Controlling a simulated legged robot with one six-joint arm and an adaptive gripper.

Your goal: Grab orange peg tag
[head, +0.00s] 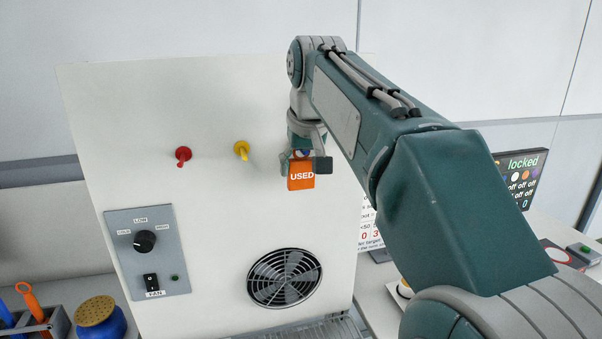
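The orange tag (301,177) is marked "USED" in white letters. It shows at the upper right of the white panel, below the end of my arm. My gripper (304,163) points down at the top of the tag, with one finger at its left edge and a dark fingertip at its upper right. A small blue part (302,153) shows between the fingers, just above the tag. I cannot tell whether the fingers touch the tag or whether it hangs on a peg, as the gripper covers its top.
A red peg (183,154) and a yellow peg (242,149) stick out of the white panel (120,110) to the left. Below are a control plate (118,240) with knob and a round fan grille (285,278). A screen (518,175) reading "locked" stands at right.

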